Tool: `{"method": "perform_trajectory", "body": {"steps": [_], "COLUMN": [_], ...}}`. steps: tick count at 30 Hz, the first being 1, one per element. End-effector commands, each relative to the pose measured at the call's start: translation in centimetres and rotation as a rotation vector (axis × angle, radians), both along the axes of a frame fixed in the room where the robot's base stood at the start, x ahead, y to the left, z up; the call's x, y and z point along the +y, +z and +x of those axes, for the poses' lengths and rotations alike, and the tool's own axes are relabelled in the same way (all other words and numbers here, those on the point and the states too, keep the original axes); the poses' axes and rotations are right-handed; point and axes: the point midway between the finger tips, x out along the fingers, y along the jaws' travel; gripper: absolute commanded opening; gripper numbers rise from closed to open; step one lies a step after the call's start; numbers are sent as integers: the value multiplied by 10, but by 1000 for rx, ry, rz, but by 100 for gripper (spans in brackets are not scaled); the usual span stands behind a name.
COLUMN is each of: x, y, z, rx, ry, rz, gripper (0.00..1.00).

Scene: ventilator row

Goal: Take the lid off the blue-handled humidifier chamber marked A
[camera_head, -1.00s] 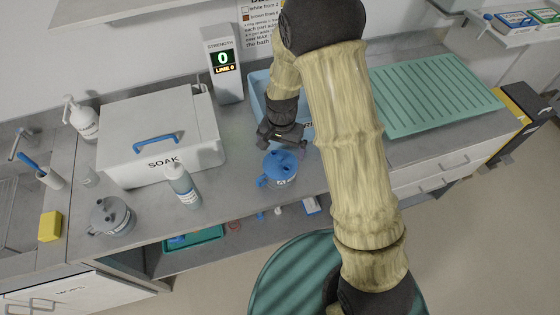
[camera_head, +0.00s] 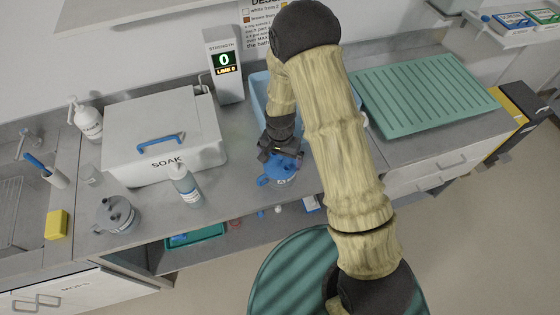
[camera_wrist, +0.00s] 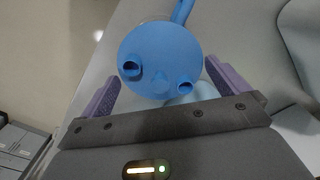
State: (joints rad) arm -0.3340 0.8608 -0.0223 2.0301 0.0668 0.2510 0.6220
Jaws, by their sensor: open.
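The blue-handled humidifier chamber (camera_head: 281,179) stands upright on the grey counter, its blue lid partly hidden behind my gripper in the head view. In the wrist view the round blue lid (camera_wrist: 160,58), with two port openings, lies ahead of and between my two purple finger pads, and the blue handle (camera_wrist: 182,11) sticks out at the top. My gripper (camera_head: 281,160) is open, just above the lid at its far side. The wrist view shows a gap at the left finger; contact at the right one I cannot tell. The A mark is too small to read.
A grey-lidded chamber (camera_head: 116,215) and a bottle (camera_head: 185,185) stand to the left, before the white SOAK box (camera_head: 165,135). A blue basin (camera_head: 259,90) is behind my gripper. A green ribbed mat (camera_head: 425,95) lies at right. The counter's front edge is close to the chamber.

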Motion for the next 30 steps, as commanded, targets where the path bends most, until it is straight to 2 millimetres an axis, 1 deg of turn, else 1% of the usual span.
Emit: {"method": "perform_trajectory", "body": {"steps": [13,14,15,17,18,22,30], "x": [0,0,0,0,0,0,0], "y": [0,0,0,0,0,0,-1], "z": [0,0,0,0,0,0,-1], "rx": [0,0,0,0,0,1,2], "ry": [0,0,0,0,0,0,0], "rz": [0,0,0,0,0,0,0], "gripper": [100,96,88,76,69,43,41]}}
